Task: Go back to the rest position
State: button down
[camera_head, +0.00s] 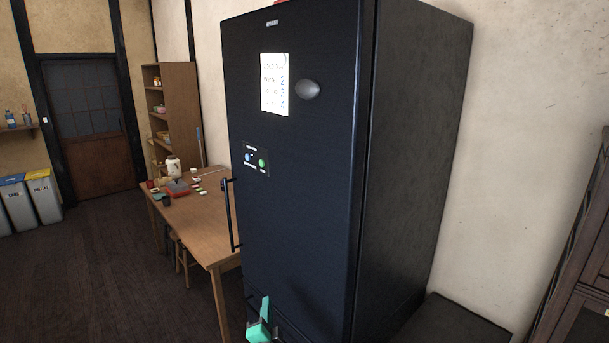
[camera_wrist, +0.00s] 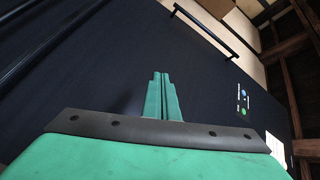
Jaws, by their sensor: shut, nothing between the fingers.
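My green gripper (camera_head: 262,322) is low in front of the dark blue fridge (camera_head: 305,200), at the bottom of the head view. In the wrist view my gripper (camera_wrist: 162,78) has its two fingers together, with nothing between them. The fridge front fills most of the wrist view behind the fingers, and its handle (camera_wrist: 205,30) shows at the top. In the head view the fridge door handle (camera_head: 232,215) is on the door's left edge. The door looks shut. Most of my arm is out of view.
A wooden table (camera_head: 205,222) with several small items and a kettle (camera_head: 173,166) stands left of the fridge, with a stool (camera_head: 182,262) beside it. Bins (camera_head: 42,197) stand at the far left. A dark low box (camera_head: 455,322) is right of the fridge. The floor at left is clear.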

jog(key=s+d+f+n, duration=0.3)
jog(key=s+d+f, duration=0.2)
jog(key=s, duration=0.5)
jog(key=s+d+f+n+g, duration=0.1)
jog(key=s+d+f+n, duration=0.25)
jog(key=s, duration=0.65)
jog(key=s+d+f+n, duration=0.2)
jog(key=s+d+f, duration=0.35)
jog(key=s, duration=0.45)
jog(key=s+a+r+n, duration=0.1)
jog(key=s+r, duration=0.1)
jog(key=s, duration=0.8)
jog(key=s+r+n+g+h, duration=0.1)
jog(key=s+r, duration=0.2)
jog(key=s, duration=0.7)
jog(key=s+a+r+n, duration=0.1)
jog(key=s+r, duration=0.2)
jog(key=s, duration=0.7)
jog(key=shift+a+g+h, duration=0.3)
jog(key=shift+a, duration=0.05)
